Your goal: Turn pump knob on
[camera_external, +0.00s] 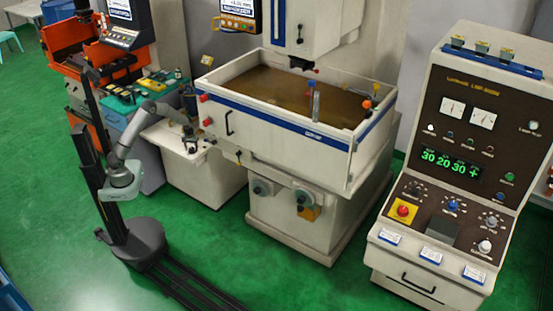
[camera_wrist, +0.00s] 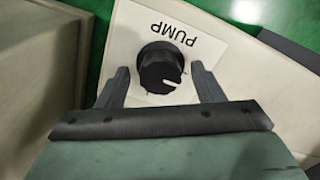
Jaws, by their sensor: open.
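In the wrist view the pump knob (camera_wrist: 158,62) is round and black with a white pointer line. The line points toward the lower right of the picture. The knob sits on a white plate lettered PUMP (camera_wrist: 176,36), which appears upside down. My gripper (camera_wrist: 161,72) is open, with one dark finger on each side of the knob. Gaps show between the knob and both fingers, and nothing is held. In the external view my gripper (camera_external: 190,140) is at the white cabinet left of the tank; the pump knob is too small to make out there.
The white cabinet (camera_external: 202,172) stands beside the large white tank (camera_external: 278,128) of brown liquid. A control console (camera_external: 455,160) is at the right. An orange machine (camera_external: 95,62) stands behind my arm. Green floor lies open at the left.

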